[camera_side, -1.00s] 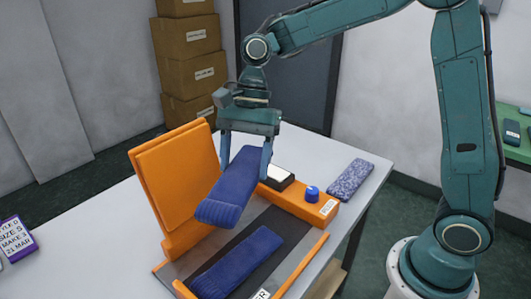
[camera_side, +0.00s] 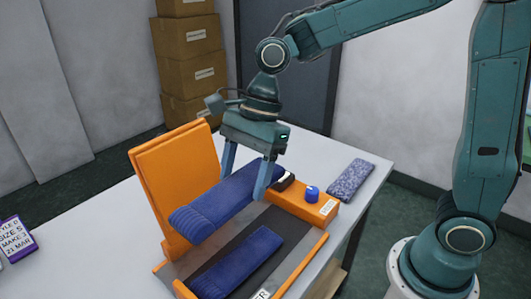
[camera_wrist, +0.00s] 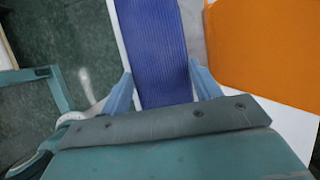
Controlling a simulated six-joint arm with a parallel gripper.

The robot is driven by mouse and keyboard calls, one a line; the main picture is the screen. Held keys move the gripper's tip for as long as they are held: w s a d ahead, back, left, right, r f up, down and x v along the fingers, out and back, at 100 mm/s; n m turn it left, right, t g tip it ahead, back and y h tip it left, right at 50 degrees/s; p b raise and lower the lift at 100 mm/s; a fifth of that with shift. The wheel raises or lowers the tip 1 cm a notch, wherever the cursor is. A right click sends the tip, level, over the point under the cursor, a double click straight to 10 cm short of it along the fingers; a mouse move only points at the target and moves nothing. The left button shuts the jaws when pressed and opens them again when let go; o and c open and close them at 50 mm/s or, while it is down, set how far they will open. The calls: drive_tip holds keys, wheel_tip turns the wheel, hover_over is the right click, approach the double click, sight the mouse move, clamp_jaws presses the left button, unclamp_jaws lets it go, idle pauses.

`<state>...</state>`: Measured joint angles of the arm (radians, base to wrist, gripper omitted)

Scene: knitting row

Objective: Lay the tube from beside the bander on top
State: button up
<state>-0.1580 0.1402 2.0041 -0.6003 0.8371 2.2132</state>
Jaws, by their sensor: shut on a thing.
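My gripper (camera_side: 246,170) is shut on a blue ribbed knitted tube (camera_side: 205,213). It holds the tube by its far part, above the bander, with the near end sticking out toward the camera. The tube also shows between the fingers in the wrist view (camera_wrist: 158,50). The bander (camera_side: 316,210) is orange, with an upright orange panel (camera_side: 175,175) at the left and a dark flat bed. A second blue tube (camera_side: 235,265) lies flat on the bed. Whether the held tube touches anything is hard to tell.
A speckled blue-grey piece (camera_side: 350,180) lies on the white table (camera_side: 375,190) right of the bander. A blue knob (camera_side: 311,193) stands on the bander. A purple-edged card (camera_side: 17,238) is at the far left. Cardboard boxes (camera_side: 190,75) are stacked behind.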

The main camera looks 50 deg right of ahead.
hover_over(244, 256)
drive_tip(key=d, duration=0.2)
drive_tip(key=f, duration=1.4)
drive_tip(key=shift+a, duration=0.25)
drive_tip(key=shift+f, duration=1.85)
drive_tip(key=shift+f, duration=0.1)
drive_tip(key=o, duration=0.9)
drive_tip(key=shift+o, duration=0.2)
drive_tip(key=v, duration=1.2)
